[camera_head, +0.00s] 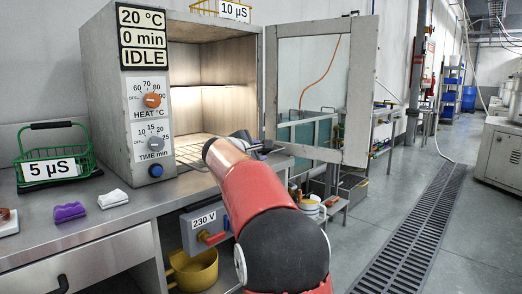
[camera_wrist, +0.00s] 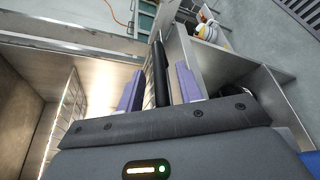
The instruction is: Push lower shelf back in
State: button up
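The grey oven (camera_head: 102,65) stands on the metal bench with its windowed door (camera_head: 361,90) swung open to the right. The lower wire shelf (camera_head: 190,150) shows low in the lit chamber. Its front part is hidden behind my arm in the head view. My gripper (camera_head: 262,147) is at the oven's mouth, its fingers partly hidden by my wrist. In the wrist view, its two purple-padded fingers (camera_wrist: 158,78) are apart, with a dark bar (camera_wrist: 160,72) between them. The bar may be the shelf's front handle; I see no clear contact. Wire rungs (camera_wrist: 66,122) show at left.
A green basket (camera_head: 55,160), a purple cloth (camera_head: 69,212) and a white cloth (camera_head: 113,198) lie on the bench left of the oven. A 230 V box (camera_head: 205,222) and a yellow pot (camera_head: 193,270) are below. Open floor with a drain grate (camera_head: 420,225) lies right.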

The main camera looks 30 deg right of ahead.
jog(key=shift+x, duration=1.35)
grip_shut()
